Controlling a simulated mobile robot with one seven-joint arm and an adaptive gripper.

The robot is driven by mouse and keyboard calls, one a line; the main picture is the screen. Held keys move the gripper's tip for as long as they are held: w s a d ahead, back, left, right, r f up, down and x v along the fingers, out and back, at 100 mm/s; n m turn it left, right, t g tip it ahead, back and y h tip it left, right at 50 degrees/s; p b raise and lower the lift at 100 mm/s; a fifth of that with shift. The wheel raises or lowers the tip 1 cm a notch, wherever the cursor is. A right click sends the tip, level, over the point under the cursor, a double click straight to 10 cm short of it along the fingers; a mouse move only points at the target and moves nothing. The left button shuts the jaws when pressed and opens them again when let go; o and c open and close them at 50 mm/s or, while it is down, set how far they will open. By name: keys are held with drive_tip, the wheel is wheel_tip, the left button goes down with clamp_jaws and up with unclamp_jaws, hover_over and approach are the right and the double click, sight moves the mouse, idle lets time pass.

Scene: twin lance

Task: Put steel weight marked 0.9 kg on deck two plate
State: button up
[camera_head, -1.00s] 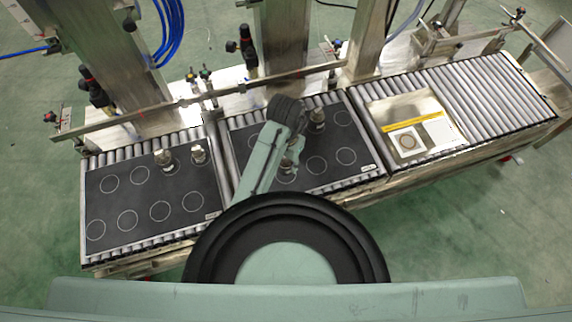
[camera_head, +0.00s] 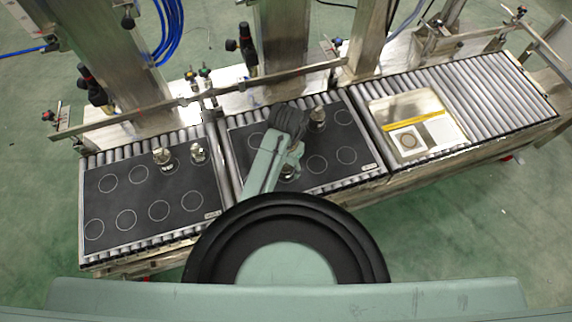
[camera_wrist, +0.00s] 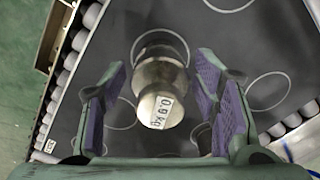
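The steel weight marked 0.9 kg (camera_wrist: 160,80) stands on a black plate with white circles (camera_wrist: 235,45), seen from above in the wrist view. Its label faces the camera. My gripper (camera_wrist: 162,68) is open, with one purple-padded finger on each side of the weight and a gap on both sides. In the head view my arm is over the middle black plate (camera_head: 330,160); a steel weight (camera_head: 288,172) shows partly beneath it. A second black plate (camera_head: 130,195) lies at the left. I cannot read the plates' labels.
Another steel weight (camera_head: 317,118) stands at the back of the middle plate. Two steel weights (camera_head: 163,158) (camera_head: 197,153) stand at the back of the left plate, whose front circles are empty.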

idle(0.3)
wheel_tip(320, 180, up, 12)
drive_tip(key=p, duration=0.5)
drive_tip(key=shift+r, duration=0.15)
